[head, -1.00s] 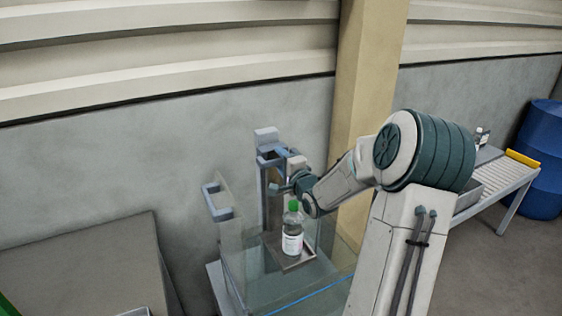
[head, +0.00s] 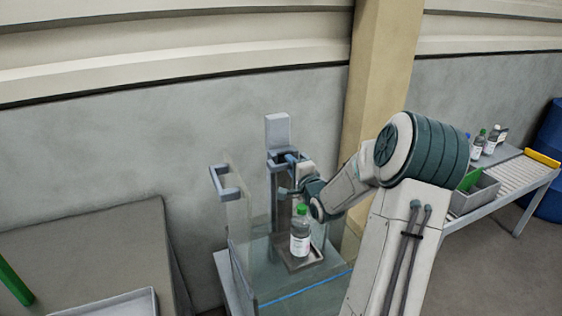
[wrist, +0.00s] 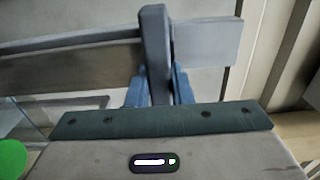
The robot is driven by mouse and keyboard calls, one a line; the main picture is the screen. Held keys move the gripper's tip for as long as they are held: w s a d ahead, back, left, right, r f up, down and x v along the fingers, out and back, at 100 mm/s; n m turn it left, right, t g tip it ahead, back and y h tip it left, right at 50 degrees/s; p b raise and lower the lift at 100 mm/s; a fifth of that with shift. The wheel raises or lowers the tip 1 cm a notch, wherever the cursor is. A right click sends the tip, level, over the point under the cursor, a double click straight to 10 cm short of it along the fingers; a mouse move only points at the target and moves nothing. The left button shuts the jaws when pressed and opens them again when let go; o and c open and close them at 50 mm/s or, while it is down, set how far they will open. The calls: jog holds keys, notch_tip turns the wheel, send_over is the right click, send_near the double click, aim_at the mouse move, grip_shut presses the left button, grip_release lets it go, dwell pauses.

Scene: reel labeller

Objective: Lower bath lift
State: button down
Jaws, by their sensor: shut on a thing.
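The bath lift has a grey upright (head: 278,132) at the back of a clear glass tank (head: 240,255). Its small platform (head: 314,256) hangs inside the tank. A clear bottle with a green cap and white label (head: 300,236) stands upright on the platform. My gripper (head: 288,163) is at the upright, above and behind the bottle. In the wrist view my gripper's blue fingers (wrist: 158,88) are shut on a grey upright bar of the lift (wrist: 155,45). The bottle's green cap (wrist: 11,158) shows at the lower left. I cannot tell whether the bottle touches the liquid.
A blue line (head: 305,287) runs across the tank front. A grey table with a tray (head: 112,303) stands left. At right, a roller bench (head: 505,182) holds several bottles and a grey bin (head: 475,196). A beige pillar (head: 385,75) stands close behind.

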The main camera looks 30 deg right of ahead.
aim_at(305, 228)
notch_tip(305, 228, down, 16)
jog(key=b, duration=0.9)
jog(key=shift+b, duration=0.35)
jog(key=shift+f, duration=0.1)
jog(key=c, duration=1.3)
grip_release()
jog(key=shift+s, duration=0.1)
jog(key=s, duration=1.3)
jog(key=shift+s+a, duration=0.35)
